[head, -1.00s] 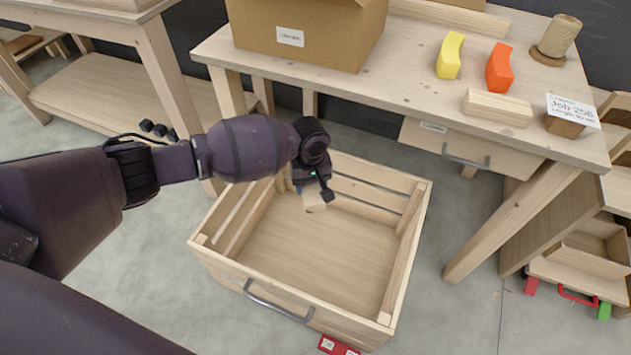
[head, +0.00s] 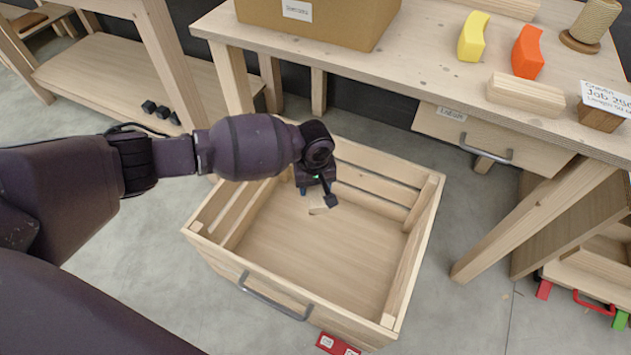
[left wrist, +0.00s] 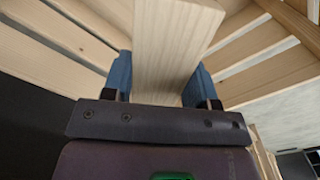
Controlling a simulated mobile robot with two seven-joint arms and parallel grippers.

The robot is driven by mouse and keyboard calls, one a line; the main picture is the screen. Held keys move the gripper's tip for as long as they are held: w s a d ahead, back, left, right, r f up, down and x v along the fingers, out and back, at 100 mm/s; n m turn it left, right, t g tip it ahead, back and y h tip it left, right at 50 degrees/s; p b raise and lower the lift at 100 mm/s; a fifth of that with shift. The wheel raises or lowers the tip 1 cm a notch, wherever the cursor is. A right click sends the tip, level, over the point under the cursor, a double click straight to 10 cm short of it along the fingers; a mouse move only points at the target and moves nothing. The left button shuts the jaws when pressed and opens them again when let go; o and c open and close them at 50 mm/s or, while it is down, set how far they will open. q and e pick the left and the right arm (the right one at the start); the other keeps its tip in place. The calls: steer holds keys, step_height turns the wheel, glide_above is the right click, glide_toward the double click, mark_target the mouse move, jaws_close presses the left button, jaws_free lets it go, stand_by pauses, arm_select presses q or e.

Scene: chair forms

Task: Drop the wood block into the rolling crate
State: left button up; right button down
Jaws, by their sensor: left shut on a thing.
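The rolling crate (head: 408,270) is an open, pale wooden slatted box with a grey handle on its front, standing on the floor. My left gripper (head: 318,195) is inside the crate's outline in the head view, toward its back wall. It is shut on the pale wood block (head: 318,208), which shows only in part there. In the left wrist view, the wood block (left wrist: 172,45) is held between the blue finger pads, with crate slats behind it. I cannot tell whether the block touches the crate floor. My right gripper is not in view.
A workbench (head: 420,60) stands behind the crate, bearing a cardboard box (head: 330,25), a yellow form (head: 473,37), an orange form (head: 527,52) and a pale wood piece (head: 538,95). The crate's floor is clear at the front and right.

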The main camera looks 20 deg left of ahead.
arm_select(q)
steer(key=o, duration=1.1)
steer(key=shift+r, duration=0.1)
steer(key=shift+c, duration=0.2)
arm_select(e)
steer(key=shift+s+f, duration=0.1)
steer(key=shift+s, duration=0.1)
arm_select(q)
steer(key=shift+r, duration=0.3)
steer(key=r, duration=0.1)
steer(key=r+p, duration=0.1)
steer(key=shift+w+r, duration=0.2)
steer(key=shift+r, duration=0.2)
step_height(320, 180, up, 7)
steer(key=p, duration=0.3)
steer(key=shift+s+r, duration=0.2)
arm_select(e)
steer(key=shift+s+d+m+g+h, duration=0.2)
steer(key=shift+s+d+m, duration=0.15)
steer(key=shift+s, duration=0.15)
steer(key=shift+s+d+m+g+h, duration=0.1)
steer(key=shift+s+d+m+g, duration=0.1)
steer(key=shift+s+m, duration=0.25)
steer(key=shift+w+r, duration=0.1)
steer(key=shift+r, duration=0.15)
